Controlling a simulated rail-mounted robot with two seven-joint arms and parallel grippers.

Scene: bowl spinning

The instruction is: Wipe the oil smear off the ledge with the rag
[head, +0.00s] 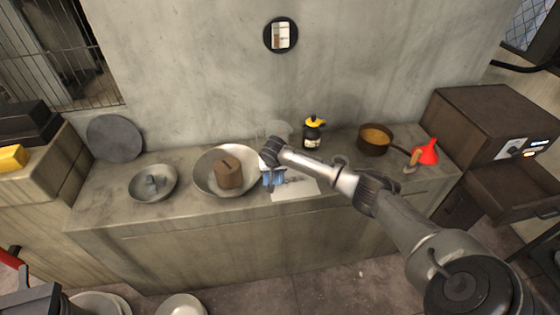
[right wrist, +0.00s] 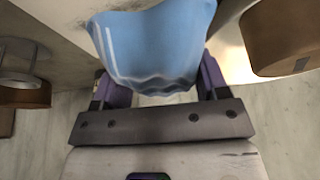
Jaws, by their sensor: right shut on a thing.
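The blue rag (head: 273,179) is at the front of the grey concrete ledge (head: 110,205), just right of the large metal bowl (head: 244,185). My right gripper (right wrist: 155,85) is shut on the rag. In the right wrist view the rag (right wrist: 150,45) bulges between its purple fingers. In the head view my right arm reaches in from the right, and its wrist hides part of the ledge around the rag. I cannot tell whether the rag touches the ledge. I cannot make out the oil smear clearly. My left gripper is not in view.
The bowl holds a brown block (head: 228,174). A smaller metal dish (head: 153,183) stands further left. A white sheet (head: 296,189) lies right of the rag. Behind and right are a dark yellow-topped bottle (head: 312,134), a copper pan (head: 374,142) and a red funnel (head: 427,153).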

